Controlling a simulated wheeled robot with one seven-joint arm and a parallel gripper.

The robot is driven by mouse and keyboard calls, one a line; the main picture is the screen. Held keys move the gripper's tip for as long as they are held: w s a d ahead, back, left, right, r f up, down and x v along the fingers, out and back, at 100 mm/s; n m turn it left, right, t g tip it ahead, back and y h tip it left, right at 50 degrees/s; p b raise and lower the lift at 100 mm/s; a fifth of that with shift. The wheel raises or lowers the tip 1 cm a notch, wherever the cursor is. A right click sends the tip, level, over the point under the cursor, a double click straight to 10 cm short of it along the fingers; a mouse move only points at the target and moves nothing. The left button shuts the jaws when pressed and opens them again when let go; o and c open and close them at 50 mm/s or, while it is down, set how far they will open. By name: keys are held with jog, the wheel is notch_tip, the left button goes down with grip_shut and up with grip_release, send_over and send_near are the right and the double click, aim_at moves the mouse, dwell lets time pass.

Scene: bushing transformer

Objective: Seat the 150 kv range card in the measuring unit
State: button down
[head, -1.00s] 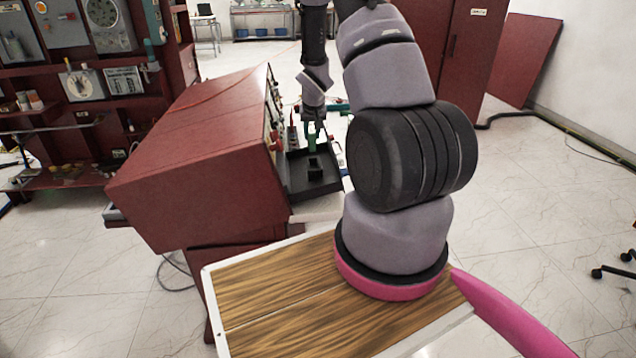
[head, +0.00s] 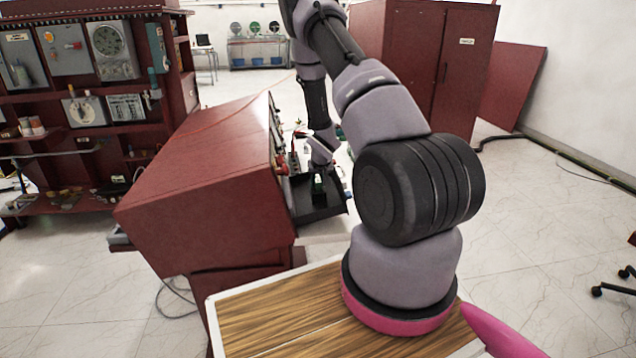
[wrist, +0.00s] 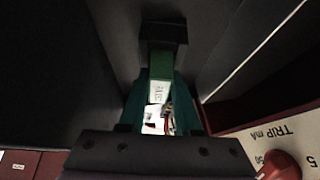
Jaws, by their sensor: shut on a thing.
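My gripper (wrist: 160,110) has teal fingers shut on a green card (wrist: 161,66) with a white label; the print is too small to read surely. In the head view my gripper (head: 319,176) is low over the black tray, at the small dark block there. In the wrist view a black block (wrist: 164,30) lies at the card's far end. I cannot tell whether the card touches it or sits in it. The red cabinet (head: 205,170), seemingly the measuring unit, stands left of the gripper; its panel (wrist: 285,130) reads "TRIP mA".
The black tray (head: 328,211) juts from the cabinet front, with dark walls close to my gripper. A red knob (wrist: 280,165) sticks out nearby. A wood-topped surface (head: 275,315) is in front. Shelves (head: 85,130) stand at the left, and a red cupboard (head: 420,65) behind.

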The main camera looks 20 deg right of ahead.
jog(key=c, duration=0.6)
grip_release()
